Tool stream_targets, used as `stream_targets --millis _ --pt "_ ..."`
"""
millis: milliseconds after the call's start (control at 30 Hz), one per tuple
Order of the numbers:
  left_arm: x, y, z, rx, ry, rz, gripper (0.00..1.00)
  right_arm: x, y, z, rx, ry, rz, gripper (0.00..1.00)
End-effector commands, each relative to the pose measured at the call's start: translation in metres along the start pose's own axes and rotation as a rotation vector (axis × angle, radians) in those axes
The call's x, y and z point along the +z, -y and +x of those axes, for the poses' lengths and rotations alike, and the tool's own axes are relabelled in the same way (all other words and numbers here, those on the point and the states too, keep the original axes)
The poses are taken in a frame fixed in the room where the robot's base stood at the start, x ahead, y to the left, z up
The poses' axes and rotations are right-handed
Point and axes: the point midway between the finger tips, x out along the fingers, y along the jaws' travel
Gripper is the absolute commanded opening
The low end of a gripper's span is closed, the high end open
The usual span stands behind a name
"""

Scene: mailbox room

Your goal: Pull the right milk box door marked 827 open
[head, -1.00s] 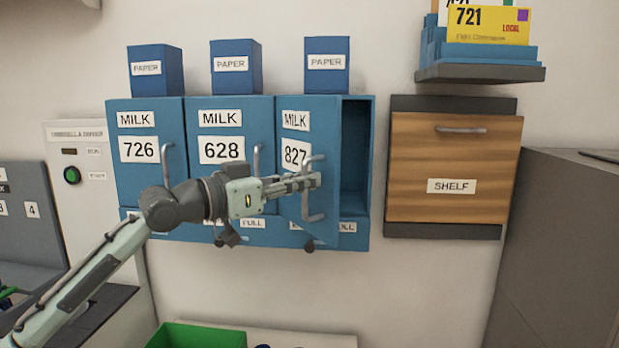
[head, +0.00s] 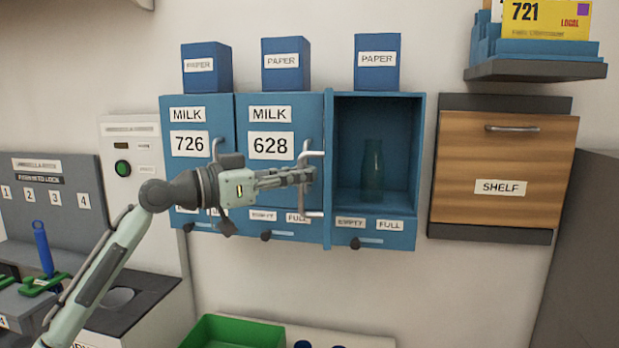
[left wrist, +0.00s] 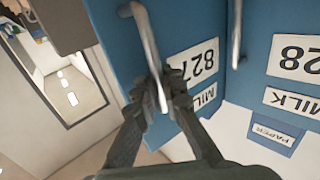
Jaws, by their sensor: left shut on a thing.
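The right milk box stands open in the head view, and its blue interior (head: 349,150) shows a dark green bottle (head: 372,165) standing inside. Its door (head: 328,225) is swung out to the left and seen nearly edge-on. In the left wrist view the door's 827 label (left wrist: 193,64) is in plain sight. My left gripper (head: 306,176) is at the door's grey handle (head: 312,214). In the left wrist view its fingers (left wrist: 165,92) are closed around the handle bar (left wrist: 147,45). My right gripper is in neither view.
Closed milk doors 726 (head: 189,165) and 628 (head: 270,175) are to the left. Blue paper boxes (head: 376,75) stand on top. A wooden shelf panel (head: 502,170) hangs at the right. A green bin (head: 245,333) is below. The wall between is clear.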

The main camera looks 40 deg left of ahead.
Motion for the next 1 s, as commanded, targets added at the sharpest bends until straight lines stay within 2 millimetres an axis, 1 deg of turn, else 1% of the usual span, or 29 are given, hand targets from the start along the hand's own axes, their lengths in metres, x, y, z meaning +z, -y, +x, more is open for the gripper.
stream_targets --millis 33,333,367,400,533,767,867,933,1000 --pt "0.005 -0.004 0.0 0.01 0.012 -0.006 0.0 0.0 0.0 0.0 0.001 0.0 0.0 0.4" --pt "0.005 -0.004 0.001 0.012 0.013 -0.006 0.0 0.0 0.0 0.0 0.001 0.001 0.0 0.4" --pt "0.005 -0.004 0.001 0.012 0.013 -0.007 0.08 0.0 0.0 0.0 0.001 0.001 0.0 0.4" --pt "0.005 -0.004 0.001 0.011 0.014 -0.006 0.13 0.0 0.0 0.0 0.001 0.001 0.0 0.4" --pt "0.004 -0.003 0.0 0.008 0.01 -0.004 0.3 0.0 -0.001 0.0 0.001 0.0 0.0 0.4" --pt "0.003 -0.002 0.0 0.004 0.007 -0.002 0.3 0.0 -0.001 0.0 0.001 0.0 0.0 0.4" --pt "0.002 -0.001 -0.001 0.003 0.006 -0.003 0.3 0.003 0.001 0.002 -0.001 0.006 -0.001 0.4" --pt "0.002 -0.001 -0.006 0.002 0.005 -0.004 0.3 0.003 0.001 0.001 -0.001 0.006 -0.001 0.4" --pt "0.002 -0.001 -0.014 0.002 0.004 -0.005 0.3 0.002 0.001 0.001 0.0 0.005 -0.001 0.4"
